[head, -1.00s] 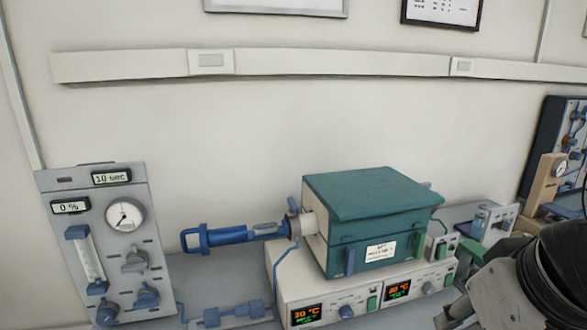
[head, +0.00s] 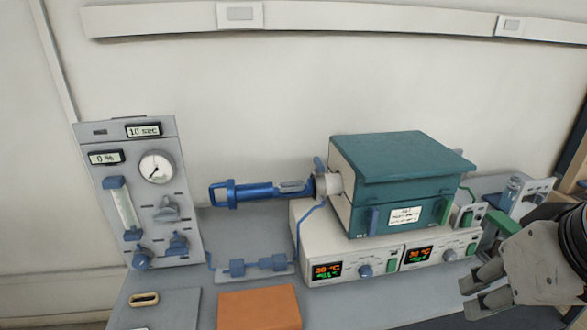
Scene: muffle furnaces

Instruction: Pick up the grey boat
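No boat that is clearly grey can be made out. A small oblong boat-like dish (head: 145,299), tan-rimmed with a dark hollow, lies on a grey plate (head: 176,312) at the lower left of the head view. My gripper (head: 476,294) is at the lower right, far from the dish. Its two fingers stand apart, with nothing visible between them.
A teal furnace (head: 415,165) sits on a white control unit (head: 345,273) in the middle. A gas panel (head: 140,205) stands at the left. An orange block (head: 260,308) lies right of the grey plate.

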